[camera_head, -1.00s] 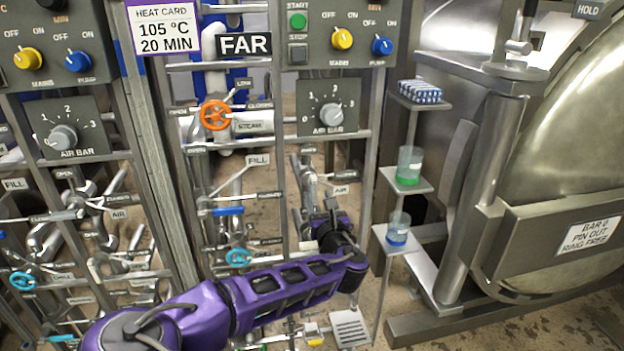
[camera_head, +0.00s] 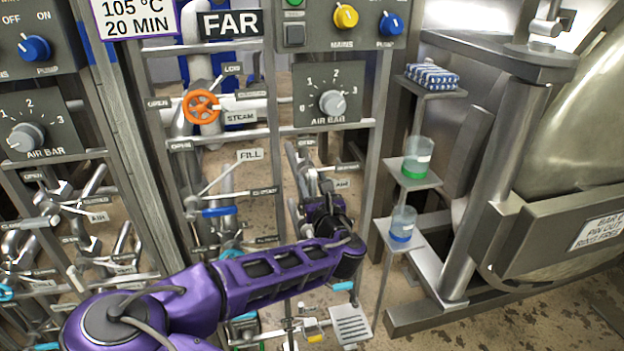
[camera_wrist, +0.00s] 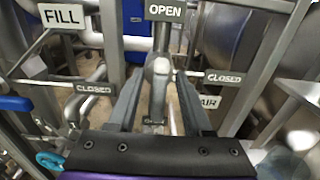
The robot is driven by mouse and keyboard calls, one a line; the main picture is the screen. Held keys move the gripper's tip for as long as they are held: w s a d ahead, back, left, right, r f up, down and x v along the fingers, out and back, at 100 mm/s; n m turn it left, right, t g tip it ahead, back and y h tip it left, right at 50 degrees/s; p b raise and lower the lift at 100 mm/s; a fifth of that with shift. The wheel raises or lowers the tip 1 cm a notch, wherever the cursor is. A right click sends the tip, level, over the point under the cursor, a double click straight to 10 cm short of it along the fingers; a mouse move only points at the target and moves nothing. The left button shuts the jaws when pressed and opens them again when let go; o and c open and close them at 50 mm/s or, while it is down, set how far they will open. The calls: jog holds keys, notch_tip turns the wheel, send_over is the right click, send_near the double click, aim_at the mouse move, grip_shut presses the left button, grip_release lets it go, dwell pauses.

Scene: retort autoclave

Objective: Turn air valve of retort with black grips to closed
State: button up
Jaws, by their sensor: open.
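The air valve (camera_wrist: 160,68) of the panel marked FAR shows in the wrist view as a grey metal hub and bar. An OPEN plate (camera_wrist: 165,11) is above it, CLOSED plates (camera_wrist: 222,78) are at the sides, and an AIR plate (camera_wrist: 209,102) is at lower right. My gripper (camera_wrist: 157,98) is open, with one finger on each side of the bar below the hub. Contact cannot be told. In the head view my gripper (camera_head: 322,192) is in front of the air pipework and hides part of the valve. No black grips can be made out.
The FILL plate (camera_head: 250,155) and blue lever (camera_head: 222,211) are left of my gripper, below the orange steam wheel (camera_head: 202,107). Shelves with beakers (camera_head: 417,157) stand close at right, before the large steel retort (camera_head: 575,140). Panel uprights are near both sides.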

grip_shut()
dwell(0.5)
jog(key=m, duration=0.1)
jog(key=m+p, duration=0.1)
jog(key=m, duration=0.1)
jog(key=shift+d+r+m, duration=0.1)
jog(key=shift+d+m, duration=0.1)
jog(key=shift+m, duration=0.1)
jog(key=shift+w+d+f+m+b, duration=0.1)
jog(key=shift+d+f+m+b, duration=0.15)
jog(key=shift+m, duration=2.15)
jog(key=shift+w+f+m+b, duration=0.15)
jog(key=shift+m+b, duration=0.25)
jog(key=shift+m, duration=2)
jog(key=shift+s+d+f+m+b, duration=0.1)
jog(key=shift+d+f+m+b, duration=0.15)
jog(key=shift+m, duration=2.15)
jog(key=shift+a, duration=0.1)
